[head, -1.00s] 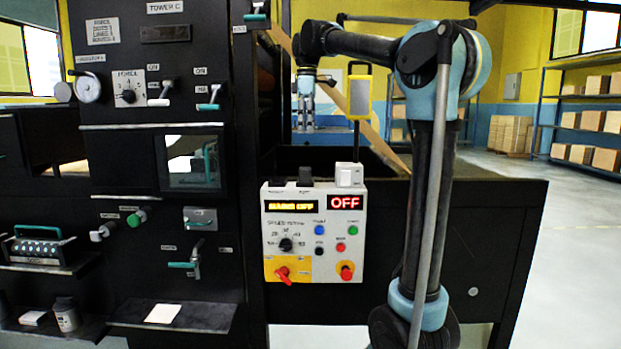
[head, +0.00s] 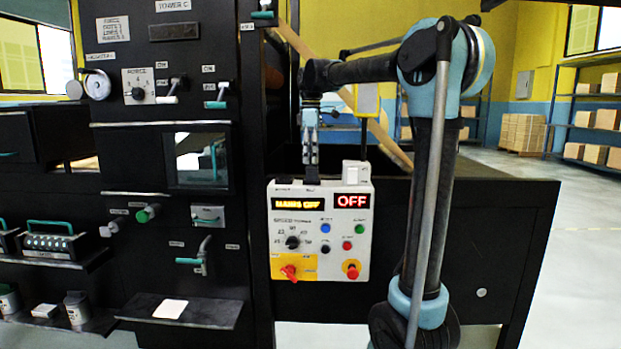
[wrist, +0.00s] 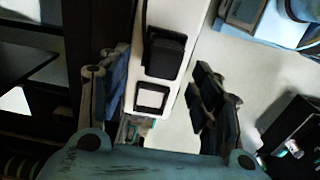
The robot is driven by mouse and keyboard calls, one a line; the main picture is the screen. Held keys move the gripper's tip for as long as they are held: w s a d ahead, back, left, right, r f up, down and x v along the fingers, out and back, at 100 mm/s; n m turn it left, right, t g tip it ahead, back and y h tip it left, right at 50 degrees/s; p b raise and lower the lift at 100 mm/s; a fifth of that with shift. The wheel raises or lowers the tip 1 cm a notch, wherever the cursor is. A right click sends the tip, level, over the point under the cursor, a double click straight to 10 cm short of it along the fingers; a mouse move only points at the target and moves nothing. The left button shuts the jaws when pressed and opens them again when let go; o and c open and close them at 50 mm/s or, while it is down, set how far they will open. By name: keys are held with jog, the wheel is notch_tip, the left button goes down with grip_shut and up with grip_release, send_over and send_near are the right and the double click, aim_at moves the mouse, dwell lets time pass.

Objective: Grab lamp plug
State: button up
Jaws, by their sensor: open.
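A white control box (head: 322,232) has black fittings and a white block (head: 356,172) along its top edge. None of these is labelled readably, so I cannot tell which is the lamp plug. My gripper (head: 311,158) points down just above the middle black fitting (head: 311,175). In the wrist view my gripper (wrist: 160,75) is open, its fingers on either side of the white strip of the box top (wrist: 180,25). A black block (wrist: 165,52) and a black-framed white square (wrist: 151,97) lie between them, apart from the fingers. Nothing is held.
A yellow-framed lamp (head: 367,100) on a dark post stands behind the box, partly hidden by my arm. A brown slanted strip (head: 385,140) runs behind my gripper. A black panel with knobs and levers (head: 160,150) rises at left. Open floor lies at right.

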aim_at(312, 170)
jog(key=shift+s+d+f, duration=0.1)
jog(key=shift+f, duration=1.35)
jog(key=shift+s+d+f, duration=0.1)
jog(key=shift+f, duration=1.3)
jog(key=c, duration=1.2)
